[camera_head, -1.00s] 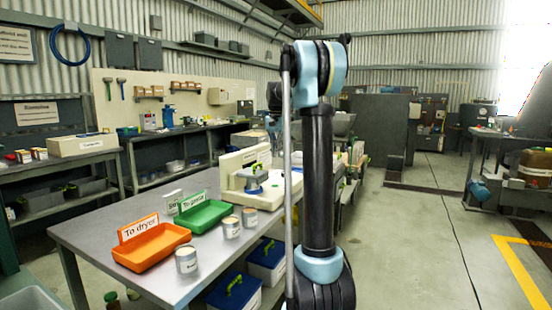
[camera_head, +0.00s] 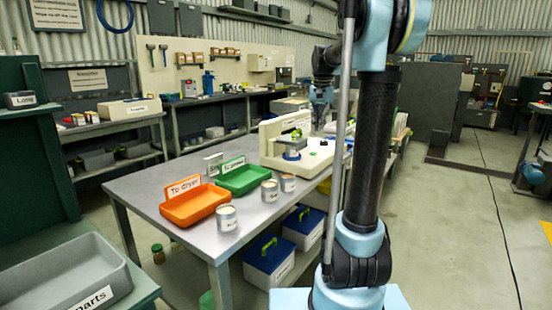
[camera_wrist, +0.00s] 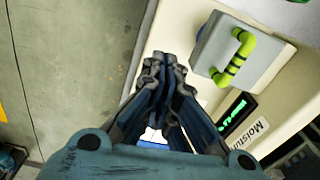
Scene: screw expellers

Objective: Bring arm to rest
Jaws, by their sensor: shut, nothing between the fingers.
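My arm stands large in the right half of the head view, with its elbow cut by the top edge. My gripper (camera_wrist: 165,70) is shut and empty in the wrist view, its fingers close together. Part of the wrist end shows behind the arm in the head view, above the white moisture meter (camera_head: 312,165). In the wrist view the meter's grey lid with a green handle (camera_wrist: 238,55) lies right of the fingers, and its "Moisture" label (camera_wrist: 243,137) lies below. The gripper appears apart from the meter.
The grey bench (camera_head: 150,195) carries an orange tray (camera_head: 195,207), a green tray (camera_head: 245,180) and several cans. Blue-lidded boxes (camera_head: 268,258) stand below. A grey bin (camera_head: 65,280) is at the front left. Open floor (camera_head: 465,235) lies to the right.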

